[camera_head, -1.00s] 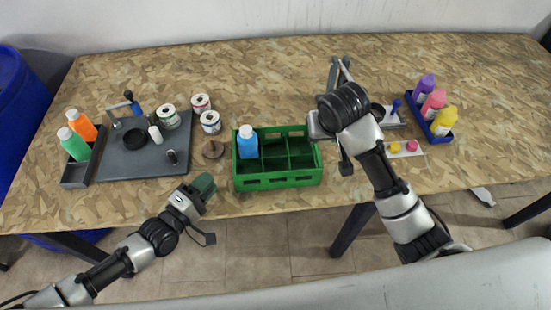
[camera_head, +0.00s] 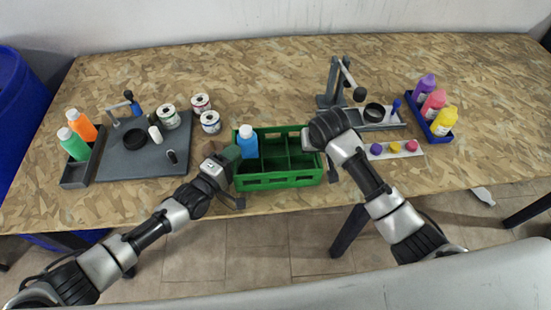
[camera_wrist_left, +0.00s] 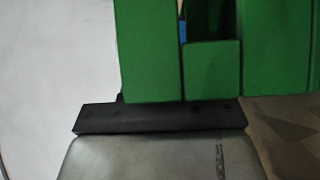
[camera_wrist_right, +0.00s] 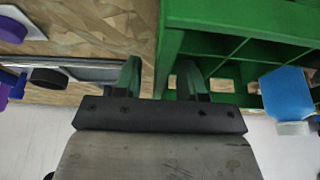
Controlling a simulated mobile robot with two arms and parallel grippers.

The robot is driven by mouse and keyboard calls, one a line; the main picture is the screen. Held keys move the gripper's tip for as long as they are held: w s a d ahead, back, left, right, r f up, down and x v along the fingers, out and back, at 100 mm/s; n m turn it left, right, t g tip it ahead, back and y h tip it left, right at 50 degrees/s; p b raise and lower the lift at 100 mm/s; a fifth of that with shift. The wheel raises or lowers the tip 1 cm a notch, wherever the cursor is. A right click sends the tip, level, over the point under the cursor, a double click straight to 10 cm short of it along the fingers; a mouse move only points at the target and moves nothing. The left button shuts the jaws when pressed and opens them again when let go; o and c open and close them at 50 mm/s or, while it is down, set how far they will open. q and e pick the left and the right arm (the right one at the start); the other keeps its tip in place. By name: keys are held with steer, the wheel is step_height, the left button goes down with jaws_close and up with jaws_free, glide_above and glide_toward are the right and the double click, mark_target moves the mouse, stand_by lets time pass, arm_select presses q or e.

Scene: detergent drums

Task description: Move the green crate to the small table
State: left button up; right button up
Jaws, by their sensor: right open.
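The green crate (camera_head: 279,180) stands near the front edge of the big wood-chip table (camera_head: 280,80). A blue bottle (camera_head: 247,142) with a white cap stands in its back-left compartment; it also shows in the right wrist view (camera_wrist_right: 287,95). My left gripper (camera_head: 231,157) is at the crate's left end. Green surfaces fill much of the left wrist view, and I cannot tell whether its jaws are open. My right gripper (camera_wrist_right: 160,78) is open at the crate's right end, its fingers seeming to straddle the end wall. I cannot make out a small table.
A dark board (camera_head: 145,145) with a black ring lies left of the crate, beside a tray (camera_head: 76,172) with green and orange bottles. White cans (camera_head: 210,122) stand behind the left gripper. A lever press (camera_head: 340,85) and a blue bottle rack (camera_head: 425,122) stand at right.

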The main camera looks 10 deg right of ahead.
arm_select(q)
steer(key=shift+c, duration=0.4)
arm_select(e)
steer(key=shift+c, duration=0.4)
arm_select(q)
jaws_close()
arm_select(e)
steer(key=c, duration=0.5)
jaws_close()
arm_select(q)
steer(key=shift+r, duration=0.15)
arm_select(e)
steer(key=shift+r, duration=0.15)
